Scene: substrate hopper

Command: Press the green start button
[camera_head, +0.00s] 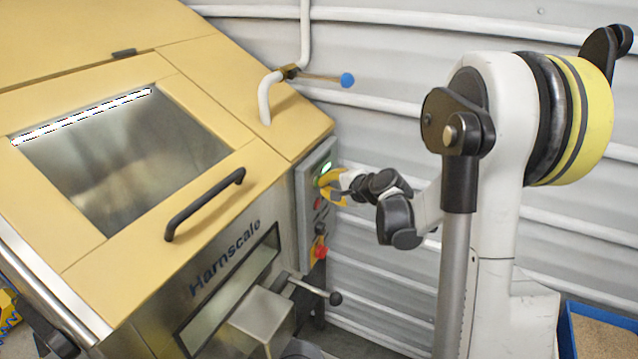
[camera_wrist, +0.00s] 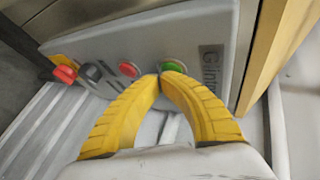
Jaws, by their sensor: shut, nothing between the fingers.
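The green start button (camera_wrist: 174,66) is on the grey control panel (camera_wrist: 195,35), partly hidden behind my right finger in the wrist view. My gripper (camera_wrist: 160,76) is shut and empty, with its yellow fingertips together at the button's near left edge. I cannot tell whether they touch it. In the head view, my gripper (camera_head: 322,182) is at the upper part of the panel on the machine's right side, and a bright green-lit spot (camera_head: 326,167) shows just above the fingers.
A red button (camera_wrist: 128,69), a dark switch (camera_wrist: 94,73) and a red emergency knob on yellow (camera_wrist: 64,73) sit in a row beside the green button. A blue-knobbed lever (camera_head: 346,80) sticks out above the panel, and a black-knobbed lever (camera_head: 335,298) below.

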